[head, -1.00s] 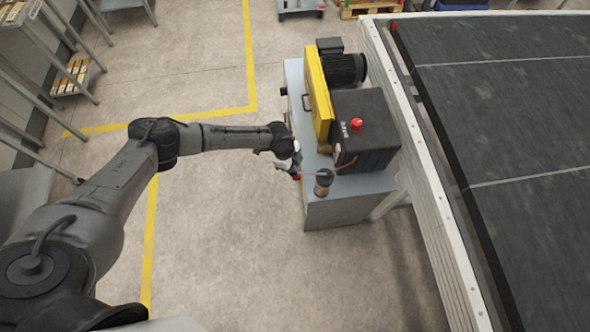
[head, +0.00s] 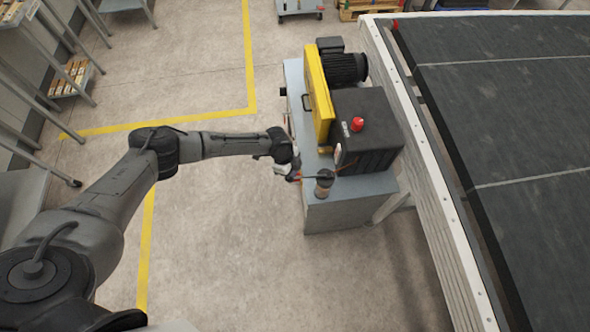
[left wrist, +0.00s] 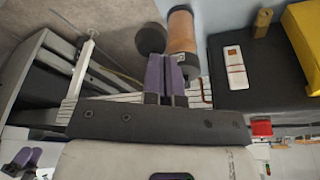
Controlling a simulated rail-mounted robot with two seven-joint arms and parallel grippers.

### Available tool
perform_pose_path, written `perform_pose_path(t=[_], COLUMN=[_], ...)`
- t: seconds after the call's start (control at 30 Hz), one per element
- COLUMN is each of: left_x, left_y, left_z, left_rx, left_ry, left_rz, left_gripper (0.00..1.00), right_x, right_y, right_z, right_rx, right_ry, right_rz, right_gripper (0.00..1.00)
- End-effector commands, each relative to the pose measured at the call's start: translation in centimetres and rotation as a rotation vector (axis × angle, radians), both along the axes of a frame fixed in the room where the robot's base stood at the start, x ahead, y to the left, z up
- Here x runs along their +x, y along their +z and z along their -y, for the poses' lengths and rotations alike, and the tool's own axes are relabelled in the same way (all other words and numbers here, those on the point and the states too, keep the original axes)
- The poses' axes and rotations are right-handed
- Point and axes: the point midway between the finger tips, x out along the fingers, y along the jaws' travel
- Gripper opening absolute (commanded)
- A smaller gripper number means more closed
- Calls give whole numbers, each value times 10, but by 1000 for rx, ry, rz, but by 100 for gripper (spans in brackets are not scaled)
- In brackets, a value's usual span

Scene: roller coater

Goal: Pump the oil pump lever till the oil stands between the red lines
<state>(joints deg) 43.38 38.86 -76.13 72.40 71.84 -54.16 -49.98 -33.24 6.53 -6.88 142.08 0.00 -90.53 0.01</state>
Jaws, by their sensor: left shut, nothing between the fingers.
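The oil pump (head: 324,184), a small cylinder with a dark top and brownish body, stands on the near end of the grey-blue machine base. In the left wrist view an amber-brown cylinder (left wrist: 182,32) shows beyond my fingers, with a dark round part (left wrist: 151,38) beside it. A thin dark rod (head: 311,178), likely the lever, runs between pump and gripper. My left gripper (head: 295,177) is just left of the pump, its purple fingers (left wrist: 166,75) shut and empty. I cannot tell whether they touch the lever. The oil level and red lines cannot be made out.
A black box (head: 366,130) with a red button (head: 357,124) stands behind the pump, next to a yellow guard (head: 319,95) and a motor (head: 344,67). The conveyor (head: 520,120) fills the right. Floor left of the machine is clear.

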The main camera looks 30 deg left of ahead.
Motion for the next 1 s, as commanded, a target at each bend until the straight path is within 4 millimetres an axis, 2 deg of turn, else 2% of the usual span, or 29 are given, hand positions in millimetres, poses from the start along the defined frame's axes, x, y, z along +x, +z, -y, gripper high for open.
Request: perform_pose_path(t=[0.23, 0.63, 0.77, 1.0], left_x=[-5, -5, -6, -8], left_y=[8, 14, 31, 77], left_z=[-26, -28, -33, -45], left_rx=[3, 2, 1, 2], left_ry=[1, 0, 1, 1], left_rz=[-1, -1, 1, 2], left_gripper=[0, 0, 0, 0], right_x=[0, 0, 0, 0], right_y=[5, 4, 4, 1], right_z=[0, 3, 3, 3], right_rx=[-1, -11, -11, -8], right_ry=[1, 7, 7, 6], right_rz=[0, 1, 1, 0], right_gripper=[43, 43, 43, 43])
